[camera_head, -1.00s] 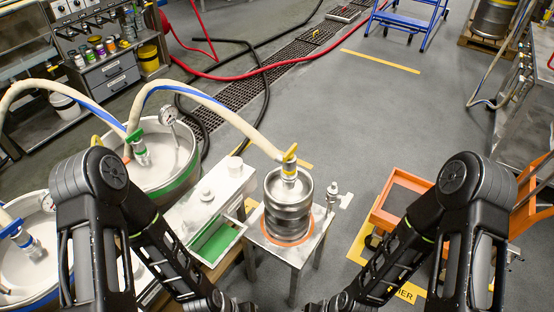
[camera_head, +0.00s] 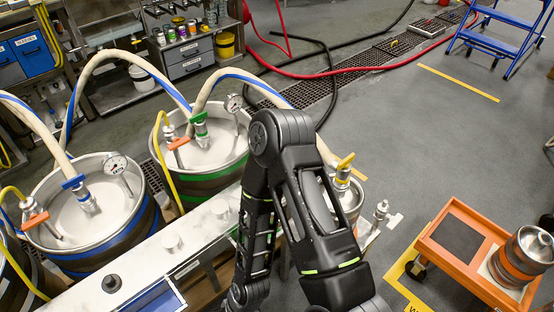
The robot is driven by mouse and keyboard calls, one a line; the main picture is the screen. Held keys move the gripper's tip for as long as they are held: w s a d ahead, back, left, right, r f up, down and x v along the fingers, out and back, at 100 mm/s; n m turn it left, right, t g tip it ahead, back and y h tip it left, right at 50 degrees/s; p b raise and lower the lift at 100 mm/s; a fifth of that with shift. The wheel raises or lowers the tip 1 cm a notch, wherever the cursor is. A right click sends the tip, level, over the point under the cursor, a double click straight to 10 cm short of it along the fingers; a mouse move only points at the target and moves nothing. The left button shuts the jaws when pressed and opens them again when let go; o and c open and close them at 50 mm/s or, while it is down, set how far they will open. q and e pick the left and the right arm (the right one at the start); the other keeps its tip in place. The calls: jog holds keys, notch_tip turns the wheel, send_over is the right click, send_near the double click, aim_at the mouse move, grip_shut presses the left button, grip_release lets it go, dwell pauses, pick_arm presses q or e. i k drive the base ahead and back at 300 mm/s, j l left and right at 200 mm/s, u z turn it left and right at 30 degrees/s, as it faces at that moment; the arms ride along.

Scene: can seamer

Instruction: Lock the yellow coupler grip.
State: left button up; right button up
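The yellow coupler grip (camera_head: 346,160) sits on top of a metal coupler at the end of a cream hose. It tilts up to the right. The coupler stands on a small steel keg (camera_head: 352,200), whose lower left is hidden by my arm. One of my arms, apparently the left, stands folded in front of the keg, and its hand end goes down out of the picture. No gripper fingers of either hand show. My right arm is out of view.
Two large kegs, green-banded (camera_head: 220,172) and blue-banded (camera_head: 110,250), carry gauges and hoses at left. A pale bench (camera_head: 150,265) crosses the front left. An orange cart (camera_head: 452,262) with a steel keg (camera_head: 525,258) stands at right. The floor behind it is clear.

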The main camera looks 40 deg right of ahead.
aim_at(345, 163)
jog(key=k+l+u, duration=0.15)
jog(key=l, duration=0.25)
jog(key=k+l, duration=0.15)
jog(key=l, duration=0.3)
jog(key=k+l, duration=0.1)
jog(key=l, duration=0.3)
jog(key=k+l, duration=0.15)
jog(key=l, duration=0.3)
jog(key=k+l, duration=0.1)
jog(key=l, duration=0.3)
jog(key=k+l, duration=0.15)
jog(key=l, duration=0.3)
jog(key=k+l, duration=0.1)
jog(key=l, duration=0.35)
